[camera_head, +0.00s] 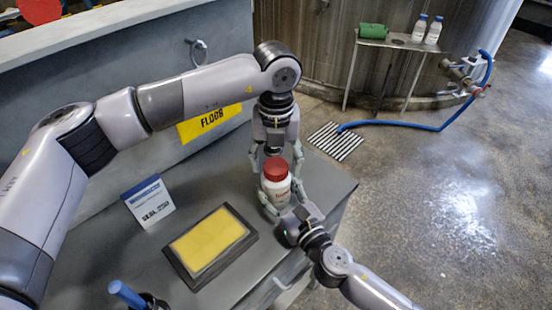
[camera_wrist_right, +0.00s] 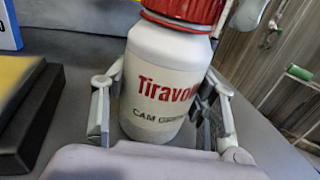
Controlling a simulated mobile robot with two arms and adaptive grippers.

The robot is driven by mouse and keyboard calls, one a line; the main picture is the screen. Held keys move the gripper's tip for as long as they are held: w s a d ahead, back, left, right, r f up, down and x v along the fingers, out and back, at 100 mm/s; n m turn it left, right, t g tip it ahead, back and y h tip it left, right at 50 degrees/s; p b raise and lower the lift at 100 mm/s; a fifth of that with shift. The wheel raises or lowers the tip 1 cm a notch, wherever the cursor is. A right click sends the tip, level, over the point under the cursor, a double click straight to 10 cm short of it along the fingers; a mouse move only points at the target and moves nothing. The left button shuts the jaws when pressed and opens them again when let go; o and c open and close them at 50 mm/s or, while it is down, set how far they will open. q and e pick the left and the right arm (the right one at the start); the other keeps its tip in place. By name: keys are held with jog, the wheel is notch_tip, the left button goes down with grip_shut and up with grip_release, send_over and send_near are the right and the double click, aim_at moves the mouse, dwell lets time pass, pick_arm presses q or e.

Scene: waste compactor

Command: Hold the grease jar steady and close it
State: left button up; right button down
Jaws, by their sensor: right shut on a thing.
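The grease jar (camera_head: 276,190) is white with red lettering and stands upright near the bench's right corner. Its red lid (camera_head: 274,169) sits on top; the wrist view shows the lid (camera_wrist_right: 185,10) cut off by the frame's top, with a strip of white neck below it. My right gripper (camera_wrist_right: 160,110) is shut on the jar body, one finger on each side. In the head view, my right gripper (camera_head: 281,203) reaches it from the lower right. My left gripper (camera_head: 276,160) points down over the jar, its fingers apart on either side of the lid, seemingly clear of it.
On the grey bench (camera_head: 205,190) are a yellow pad in a dark frame (camera_head: 210,243), a white-and-blue sign card (camera_head: 149,201) and a blue-handled tool (camera_head: 127,294). A side table (camera_head: 390,42) with bottles and a blue hose (camera_head: 410,126) lie beyond.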

pick_arm(q)
jog(key=c, duration=1.1)
jog(key=m, duration=0.3)
jog(key=shift+c, duration=0.2)
jog(key=m, duration=0.4)
jog(key=shift+m, duration=0.3)
jog(key=m, duration=0.7)
jog(key=shift+m, duration=0.4)
jog(key=o, duration=1.3)
jog(key=shift+r, duration=2.25)
